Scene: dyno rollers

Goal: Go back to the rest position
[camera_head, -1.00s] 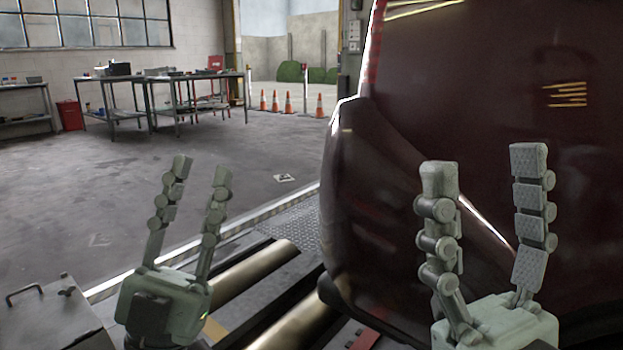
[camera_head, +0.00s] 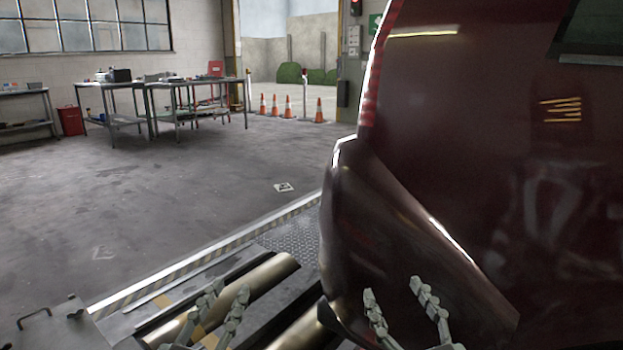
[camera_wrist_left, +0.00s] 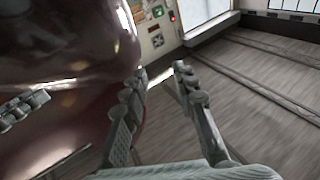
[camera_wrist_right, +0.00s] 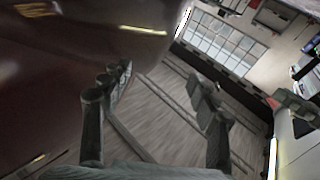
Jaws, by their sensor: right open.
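My left gripper (camera_head: 229,289) is low in the head view, left of centre, over the metal rollers. Its fingers stand apart with nothing between them, which also shows in the left wrist view (camera_wrist_left: 160,72). My right gripper (camera_head: 392,288) is low in the head view, in front of the dark red car (camera_head: 480,130). It is open and empty in the right wrist view (camera_wrist_right: 156,74). Whether its fingers touch the car cannot be told. Most of both arms is out of the head view. A finger of my other gripper (camera_wrist_left: 22,108) shows in the left wrist view.
The car fills the right side of the head view. Metal rollers (camera_head: 250,283) lie in the floor beside it. A grey box with a handle (camera_head: 55,330) is at the lower left. Workbenches (camera_head: 185,84) and orange cones (camera_head: 288,107) stand far back.

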